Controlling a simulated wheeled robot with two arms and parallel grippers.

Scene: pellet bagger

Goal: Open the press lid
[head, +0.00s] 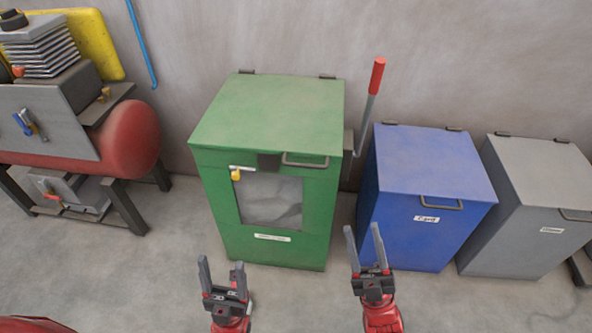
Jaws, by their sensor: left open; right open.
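The green press (220,215) stands against the wall in the middle of the head view. Its green lid (272,112) lies flat and shut on top, with two dark hinges at the back edge. A metal lid handle (306,161) sits at the front edge, right of a dark latch block (268,161). A lever with a red grip (377,75) rises at the press's right side. My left gripper (221,267) is open and empty, low in front of the press. My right gripper (364,239) is open and empty, in front of the gap between the press and the blue bin.
A blue bin (425,165) and a grey bin (545,175) with shut lids stand to the right. A red tank machine (130,137) on dark legs stands at the left.

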